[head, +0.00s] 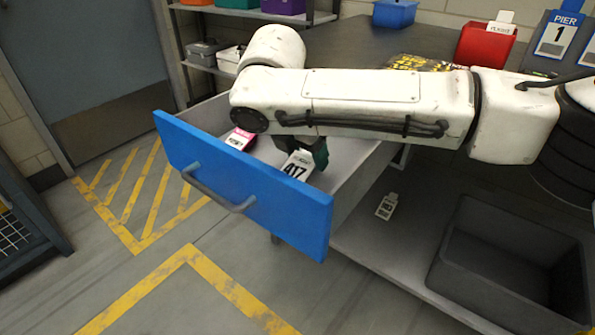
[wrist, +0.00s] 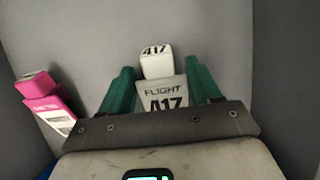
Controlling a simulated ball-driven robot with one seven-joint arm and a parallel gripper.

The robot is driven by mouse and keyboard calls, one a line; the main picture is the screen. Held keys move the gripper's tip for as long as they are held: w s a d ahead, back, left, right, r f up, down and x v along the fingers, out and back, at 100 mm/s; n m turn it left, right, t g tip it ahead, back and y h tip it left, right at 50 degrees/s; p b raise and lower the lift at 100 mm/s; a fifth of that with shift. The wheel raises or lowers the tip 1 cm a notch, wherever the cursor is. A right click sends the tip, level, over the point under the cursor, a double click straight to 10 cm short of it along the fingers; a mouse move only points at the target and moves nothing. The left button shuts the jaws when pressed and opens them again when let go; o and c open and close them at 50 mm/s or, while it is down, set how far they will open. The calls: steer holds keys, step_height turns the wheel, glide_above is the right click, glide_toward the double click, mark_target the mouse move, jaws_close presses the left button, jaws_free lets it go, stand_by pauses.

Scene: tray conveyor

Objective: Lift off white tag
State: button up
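The white tag (head: 298,165), printed 417, is in the open blue-fronted drawer (head: 240,187). In the wrist view the white tag (wrist: 163,92) reads FLIGHT 417 and has a small white block at its top end. My gripper (head: 305,152) is down inside the drawer at this tag. Its green fingers (wrist: 160,88) stand on either side of the tag, close to its edges. I cannot tell whether they press on it. The tag's lower end is hidden by my gripper's plate in the wrist view.
A pink tag (head: 240,139) lies left in the drawer, also seen in the wrist view (wrist: 46,100). Another white tag (head: 387,206) lies on the lower shelf beside a grey bin (head: 510,262). A red bin (head: 487,45) stands on the table. Drawer walls flank my gripper.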

steer(key=c, duration=0.6)
steer(key=shift+r, duration=0.1)
step_height(320, 180, up, 10)
steer(key=p, duration=0.4)
steer(key=shift+p, duration=0.3)
step_height(320, 180, up, 6)
steer(key=p, duration=0.9)
glide_above(306, 155)
steer(key=shift+r, duration=0.2)
stand_by(0.4)
